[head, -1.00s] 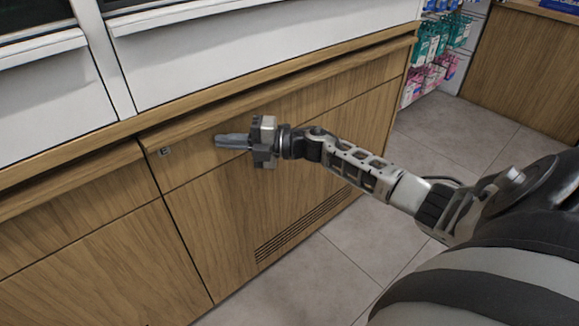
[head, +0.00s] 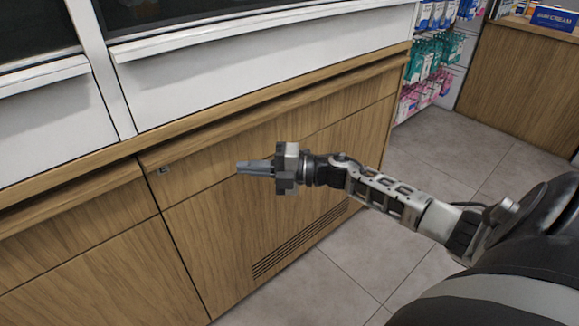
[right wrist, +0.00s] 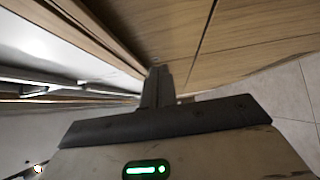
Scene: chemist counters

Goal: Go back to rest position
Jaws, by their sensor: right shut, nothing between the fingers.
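My right gripper (head: 243,167) is stretched out from the right in the head view, in front of the wooden counter front (head: 220,235). Its fingers are together and hold nothing. In the right wrist view the closed fingers (right wrist: 157,76) point along the wooden panels. The gap between fingertips and panel is hard to judge. My left gripper is not in view.
The counter has wooden drawers and doors, a small lock (head: 163,170), a vent grille (head: 300,240) and a white upper part (head: 250,50). Hanging packets (head: 428,60) and another wooden counter (head: 520,85) stand at back right. The tiled floor (head: 440,140) between is clear.

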